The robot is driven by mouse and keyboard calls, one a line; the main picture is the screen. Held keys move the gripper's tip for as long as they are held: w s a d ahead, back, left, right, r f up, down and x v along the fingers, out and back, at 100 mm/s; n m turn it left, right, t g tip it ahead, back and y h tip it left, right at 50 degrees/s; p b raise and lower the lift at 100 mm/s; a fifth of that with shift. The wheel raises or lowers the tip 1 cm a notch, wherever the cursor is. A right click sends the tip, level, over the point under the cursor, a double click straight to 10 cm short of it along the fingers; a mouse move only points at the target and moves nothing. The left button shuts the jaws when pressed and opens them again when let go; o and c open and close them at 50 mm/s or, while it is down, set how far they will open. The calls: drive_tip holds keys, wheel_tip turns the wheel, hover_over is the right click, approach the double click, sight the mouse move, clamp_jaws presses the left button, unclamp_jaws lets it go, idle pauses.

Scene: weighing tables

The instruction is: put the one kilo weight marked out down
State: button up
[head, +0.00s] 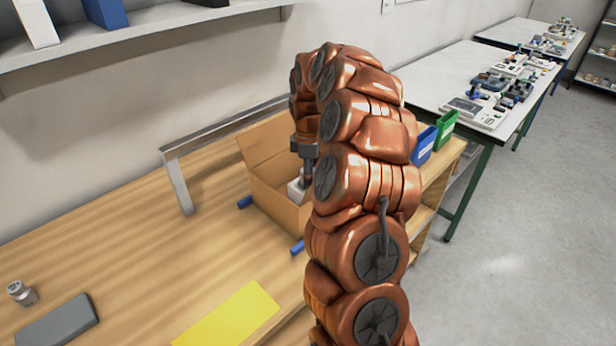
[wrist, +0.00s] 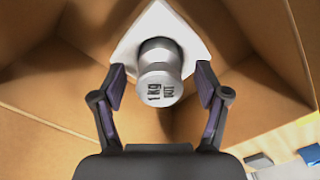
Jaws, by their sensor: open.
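A silver cylindrical weight (wrist: 160,78) stands in the wrist view with dark upside-down marking that looks like "1 KG" and "OUT". It rests on or just over a white block (wrist: 138,38) inside the open cardboard box (head: 281,205). My gripper (wrist: 161,84) is open, with one finger on each side of the weight and a visible gap at both sides. In the head view my gripper (head: 305,170) reaches down into the box, and my arm hides part of the box. The weight cannot be made out in the head view.
Another small metal weight (head: 21,293), a grey pad (head: 57,320) and a yellow mat (head: 228,315) are on the wooden table (head: 130,258). Blue (head: 424,146) and green (head: 443,128) bins stand right of my arm. The box walls surround my gripper closely.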

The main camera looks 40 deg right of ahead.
wheel_tip(320, 180, up, 10)
drive_tip(key=b, duration=0.2)
drive_tip(key=shift+f+b, duration=0.15)
drive_tip(key=shift+b, duration=0.15)
drive_tip(key=shift+r, duration=0.7)
drive_tip(key=s+a+r+m, duration=0.1)
drive_tip(key=s+a+m, duration=0.1)
drive_tip(key=s+a, duration=0.55)
drive_tip(key=s+a+m, duration=0.1)
drive_tip(key=s+a, duration=0.4)
drive_tip(key=a, duration=0.6)
drive_tip(key=s+a+f+m, duration=0.2)
drive_tip(key=s, duration=0.5)
drive_tip(key=s+a+f+m+g, duration=0.1)
drive_tip(key=s+a+f+m, duration=0.2)
drive_tip(key=s, duration=0.5)
drive_tip(key=s+a+f+m, duration=0.2)
drive_tip(key=s+f, duration=0.1)
drive_tip(key=s, duration=0.4)
drive_tip(key=shift+s+a+m+g, duration=0.25)
drive_tip(key=shift+a+m+g, duration=0.05)
drive_tip(key=shift+a+g, duration=0.1)
drive_tip(key=shift+c, duration=0.2)
